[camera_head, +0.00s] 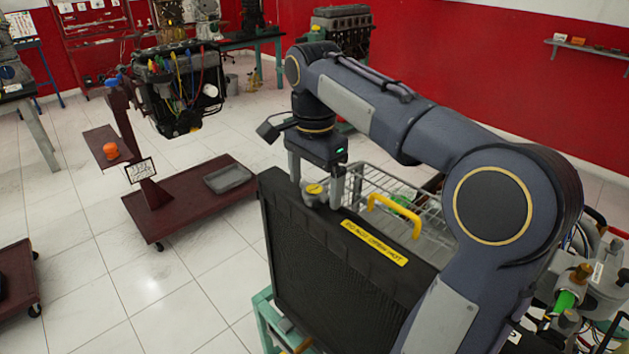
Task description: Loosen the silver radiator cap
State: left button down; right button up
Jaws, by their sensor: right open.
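The silver radiator cap (319,199) sits on top of the black radiator (330,265), near its far left corner. A yellow marking covers the middle of the cap. My right gripper (315,193) points down over the cap with its jaws open. One finger is to the left of the cap and the other is close to its right side. I cannot tell whether either finger touches it. My left gripper is out of view.
A wire basket (432,227) stands behind. A dark red engine-stand cart (190,205) is on the tiled floor to the left.

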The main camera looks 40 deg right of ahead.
jog(key=c, duration=1)
jog(key=shift+n, duration=0.3)
jog(key=n+p, duration=0.2)
jog(key=shift+r+n, duration=0.15)
jog(key=shift+n, duration=0.15)
jog(key=n+p, duration=0.2)
jog(key=n, duration=0.3)
jog(key=shift+p, duration=0.4)
jog(key=n+p, duration=0.1)
jog(key=n, duration=0.4)
jog(key=shift+p, duration=0.35)
jog(key=n+p, duration=0.1)
jog(key=n, duration=0.3)
jog(key=shift+n, duration=0.3)
